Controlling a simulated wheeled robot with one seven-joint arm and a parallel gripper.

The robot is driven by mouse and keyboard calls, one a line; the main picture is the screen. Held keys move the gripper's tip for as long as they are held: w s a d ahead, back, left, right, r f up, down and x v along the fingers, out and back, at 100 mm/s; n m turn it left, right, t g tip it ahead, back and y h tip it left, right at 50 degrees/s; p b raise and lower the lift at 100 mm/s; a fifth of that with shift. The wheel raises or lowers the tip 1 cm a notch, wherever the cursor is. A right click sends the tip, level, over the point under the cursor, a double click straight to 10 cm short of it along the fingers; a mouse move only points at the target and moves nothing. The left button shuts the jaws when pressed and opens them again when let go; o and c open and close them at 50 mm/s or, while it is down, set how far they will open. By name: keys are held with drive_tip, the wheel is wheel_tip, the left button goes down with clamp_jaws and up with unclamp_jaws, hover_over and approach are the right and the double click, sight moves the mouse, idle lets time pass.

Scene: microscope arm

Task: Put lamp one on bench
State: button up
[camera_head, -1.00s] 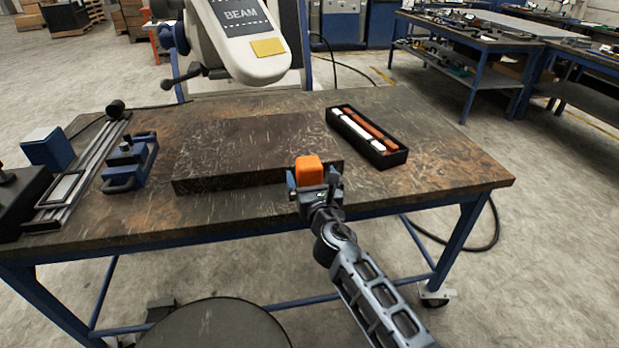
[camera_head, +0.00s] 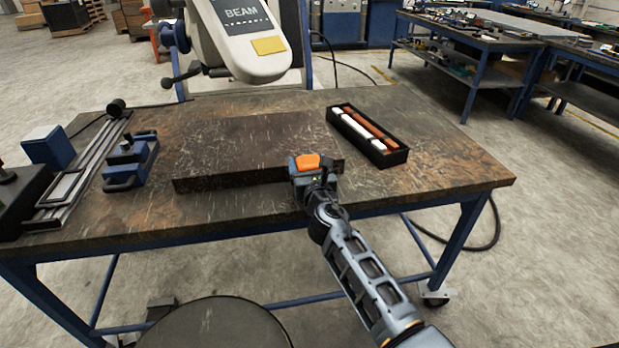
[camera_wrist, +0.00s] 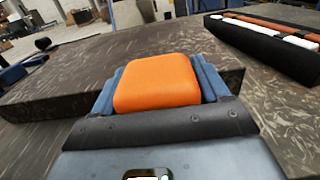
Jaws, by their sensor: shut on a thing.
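An orange block (camera_head: 307,162) with rounded edges is held in my gripper (camera_head: 308,176). In the wrist view the same orange block (camera_wrist: 157,84) sits between the two blue-grey fingers, which are shut on it. I cannot tell whether this block is lamp one; no label shows. My gripper is at the front edge of the bench (camera_head: 430,187), by the right front corner of a dark flat slab (camera_head: 245,140). Whether the block touches the slab or bench is hidden by my gripper.
A black tray (camera_head: 399,156) with white and reddish-brown rods lies behind and right of my gripper. A blue clamp-like fixture (camera_head: 128,165) and a rail (camera_head: 85,165) stand at left. The white BEAM machine head (camera_head: 245,40) hangs over the back. The bench's right front is clear.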

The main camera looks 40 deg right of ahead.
drive_tip(key=c, duration=0.6)
drive_tip(key=shift+r, duration=0.1)
drive_tip(key=shift+c, duration=0.5)
drive_tip(key=shift+r, duration=0.1)
